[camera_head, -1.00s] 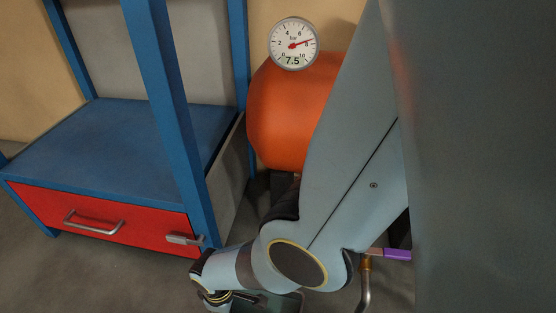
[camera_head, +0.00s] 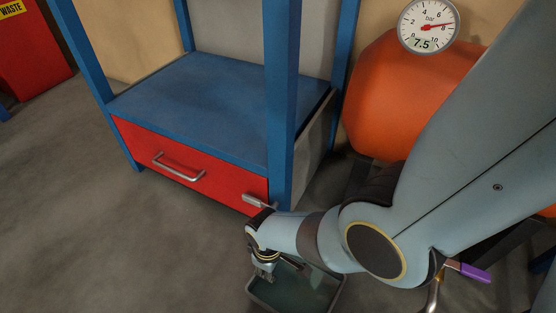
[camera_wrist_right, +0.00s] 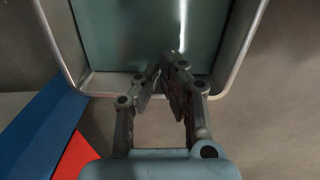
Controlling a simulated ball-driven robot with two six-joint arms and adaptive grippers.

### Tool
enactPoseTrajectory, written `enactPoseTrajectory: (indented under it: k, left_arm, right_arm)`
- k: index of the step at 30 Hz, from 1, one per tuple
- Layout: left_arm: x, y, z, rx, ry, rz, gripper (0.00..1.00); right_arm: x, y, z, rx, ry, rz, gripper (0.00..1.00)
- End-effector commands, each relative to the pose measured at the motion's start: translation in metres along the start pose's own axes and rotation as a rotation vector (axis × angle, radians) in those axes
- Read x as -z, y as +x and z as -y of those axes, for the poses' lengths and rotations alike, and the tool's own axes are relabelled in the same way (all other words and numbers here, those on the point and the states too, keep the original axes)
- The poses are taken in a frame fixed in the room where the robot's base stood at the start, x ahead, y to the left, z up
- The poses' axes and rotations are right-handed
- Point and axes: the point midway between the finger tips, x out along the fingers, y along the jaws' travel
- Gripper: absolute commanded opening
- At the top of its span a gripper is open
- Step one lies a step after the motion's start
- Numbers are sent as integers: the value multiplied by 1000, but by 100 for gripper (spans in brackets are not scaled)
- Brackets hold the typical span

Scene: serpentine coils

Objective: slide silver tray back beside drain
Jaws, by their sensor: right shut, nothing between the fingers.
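The silver tray (camera_head: 312,293) lies on the floor below my right forearm, in front of the cabinet's right leg. It is shallow, with a greenish inside and a pale metal rim. The wrist view shows its near side and rim (camera_wrist_right: 100,93). My right gripper (camera_head: 268,277) is over the tray's left part in the head view. In the wrist view its fingers (camera_wrist_right: 164,68) are shut and empty, with the tips overlapping the near rim; contact cannot be told. A curved brass drain pipe (camera_head: 434,296) with a purple valve handle (camera_head: 474,273) stands to the right. My left gripper is out of view.
A blue-framed cabinet with a red drawer (camera_head: 185,170) stands close behind the tray. An orange tank (camera_head: 385,110) with a round gauge (camera_head: 428,25) is at the back right. A red waste bin (camera_head: 35,60) is far left. The floor (camera_head: 110,240) at the left is clear.

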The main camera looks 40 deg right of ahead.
Motion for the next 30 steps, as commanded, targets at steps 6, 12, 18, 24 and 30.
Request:
enactPoseTrajectory:
  k: [6, 12, 18, 24, 30]
  left_arm:
    - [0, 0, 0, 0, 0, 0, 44]
    - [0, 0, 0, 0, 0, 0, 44]
    - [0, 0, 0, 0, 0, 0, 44]
    - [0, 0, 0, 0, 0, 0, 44]
    - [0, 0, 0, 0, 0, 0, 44]
  right_arm:
    - [0, -22, 1, 0, 0, -3, 0]
    - [0, -53, 1, 0, 1, -3, 0]
    - [-1, -87, 1, 1, 0, -1, 0]
    - [-1, -109, 1, 1, 0, 1, 0]
    - [-1, -114, 1, 1, 0, 3, 0]
